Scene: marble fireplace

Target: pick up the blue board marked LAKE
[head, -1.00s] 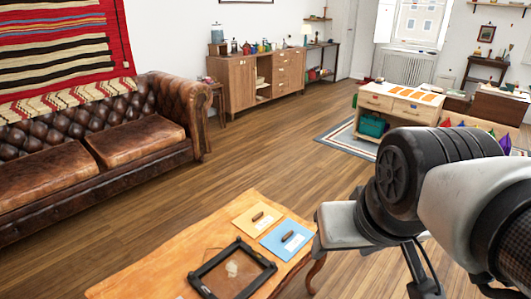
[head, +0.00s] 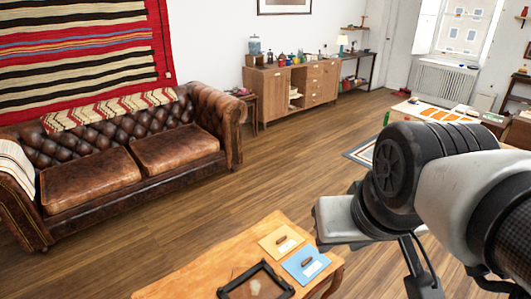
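A blue board (head: 298,270) with a dark handle and a white label lies on the wooden table (head: 185,284) at the bottom of the head view. The label is too small to read. A yellow board (head: 270,243) of the same kind lies beside it, up and to the left. A dark-framed panel (head: 238,290) lies in front of them, cut by the bottom edge. My arm comes in from the right, and its grey end part is near the table's right side. The fingers of my gripper cannot be made out.
A brown leather sofa (head: 90,188) stands at the left. A wooden sideboard (head: 270,92) stands along the back wall. A white-topped table (head: 410,112) is partly behind my arm. The wooden floor (head: 270,165) between sofa and sideboard is open.

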